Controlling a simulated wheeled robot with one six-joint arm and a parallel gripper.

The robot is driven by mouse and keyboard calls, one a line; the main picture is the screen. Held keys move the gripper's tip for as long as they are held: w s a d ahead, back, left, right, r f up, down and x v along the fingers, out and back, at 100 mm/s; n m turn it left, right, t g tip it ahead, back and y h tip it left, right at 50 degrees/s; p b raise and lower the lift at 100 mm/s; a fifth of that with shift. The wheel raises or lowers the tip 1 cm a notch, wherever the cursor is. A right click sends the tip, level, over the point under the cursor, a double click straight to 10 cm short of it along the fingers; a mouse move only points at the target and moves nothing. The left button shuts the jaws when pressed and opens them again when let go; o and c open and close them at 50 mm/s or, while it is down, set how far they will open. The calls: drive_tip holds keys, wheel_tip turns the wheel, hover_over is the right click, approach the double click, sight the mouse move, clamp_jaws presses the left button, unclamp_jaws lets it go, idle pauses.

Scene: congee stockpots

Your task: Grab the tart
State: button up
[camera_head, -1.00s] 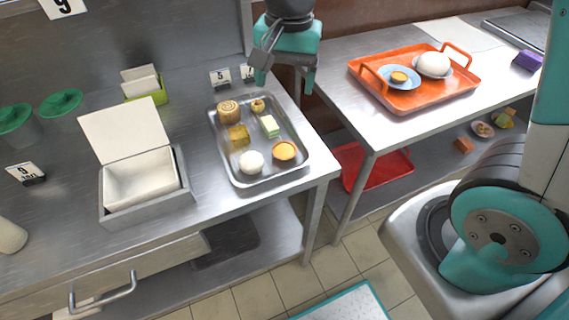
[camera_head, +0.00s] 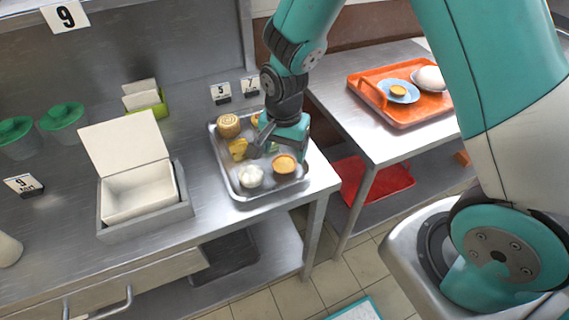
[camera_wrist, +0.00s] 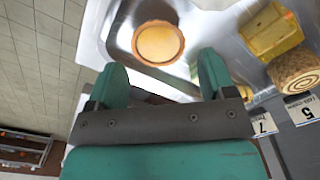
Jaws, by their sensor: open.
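The tart (camera_head: 284,164), a round pastry with an orange filling, sits at the front right of the metal tray (camera_head: 241,194). My gripper (camera_head: 280,150) is over the tray's right side, just behind the tart in the head view. In the wrist view the tart (camera_wrist: 158,43) lies ahead of my gripper (camera_wrist: 160,80), roughly between the lines of its two fingers. The fingers are spread apart with nothing between them. The tart looks untouched. The gap in height between fingers and tart is hard to judge.
On the tray are a white bun (camera_head: 251,176), a yellow block (camera_head: 238,149) and a rolled cake (camera_head: 228,125). An open white box (camera_head: 140,190) stands left. An orange tray (camera_head: 408,118) with plates is on the table at right.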

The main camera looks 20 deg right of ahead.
sight(285, 163)
drive_tip(key=shift+s+f, duration=0.2)
drive_tip(key=shift+f, duration=1.8)
drive_tip(key=c, duration=0.6)
drive_tip(key=shift+c, duration=0.3)
drive_tip(key=shift+r, duration=0.15)
